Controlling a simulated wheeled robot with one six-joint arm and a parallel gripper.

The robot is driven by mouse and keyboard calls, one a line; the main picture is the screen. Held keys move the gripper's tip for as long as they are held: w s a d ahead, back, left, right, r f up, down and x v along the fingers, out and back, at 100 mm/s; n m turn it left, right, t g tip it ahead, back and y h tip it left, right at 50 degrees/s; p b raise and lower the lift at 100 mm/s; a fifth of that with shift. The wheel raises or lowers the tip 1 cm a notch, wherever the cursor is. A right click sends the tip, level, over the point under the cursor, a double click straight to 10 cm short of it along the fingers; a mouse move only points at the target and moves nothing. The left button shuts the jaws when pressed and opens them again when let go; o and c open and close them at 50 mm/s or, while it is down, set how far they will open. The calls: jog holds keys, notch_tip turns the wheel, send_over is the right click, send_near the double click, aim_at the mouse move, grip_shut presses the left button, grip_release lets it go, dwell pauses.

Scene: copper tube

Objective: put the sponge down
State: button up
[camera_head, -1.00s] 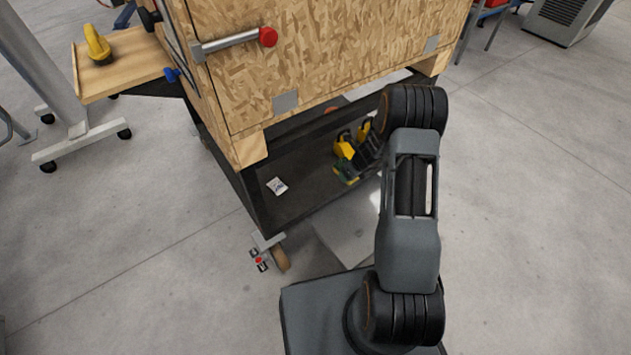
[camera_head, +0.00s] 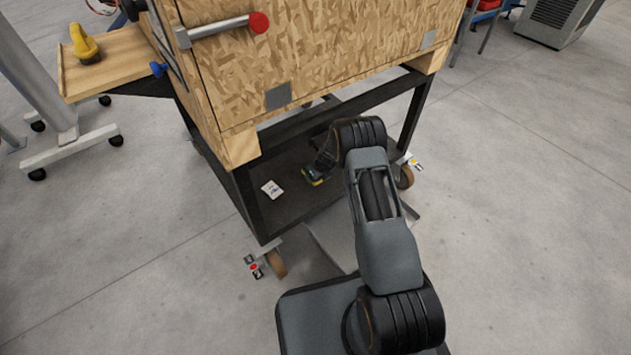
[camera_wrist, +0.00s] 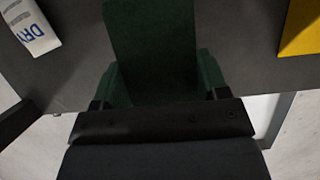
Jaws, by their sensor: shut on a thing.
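The sponge (camera_wrist: 152,45) is a dark green block in the wrist view, between the two fingers of my gripper (camera_wrist: 160,85). My gripper is shut on it. In the head view my gripper (camera_head: 318,168) reaches in over the dark lower shelf (camera_head: 290,205) of the cart, under the wooden box. A small green and yellow patch there looks like the sponge (camera_head: 315,179). It is low over the shelf; I cannot tell whether it touches the surface. My forearm partly covers the shelf's right side.
A white packet (camera_head: 272,189) lies on the shelf left of my gripper; it also shows in the wrist view (camera_wrist: 32,25). A yellow thing (camera_wrist: 301,28) is at the wrist view's right edge. The wooden box (camera_head: 320,60) is close above. Black posts frame the shelf.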

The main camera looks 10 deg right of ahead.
jog(key=shift+w+a+f, duration=0.15)
jog(key=shift+f, duration=0.25)
jog(key=shift+w+a+f+b, duration=0.1)
jog(key=shift+f+b, duration=0.8)
jog(key=shift+f, duration=0.65)
jog(key=shift+f, duration=0.2)
jog(key=o, duration=1)
jog(key=shift+c, duration=0.2)
jog(key=shift+r, duration=0.1)
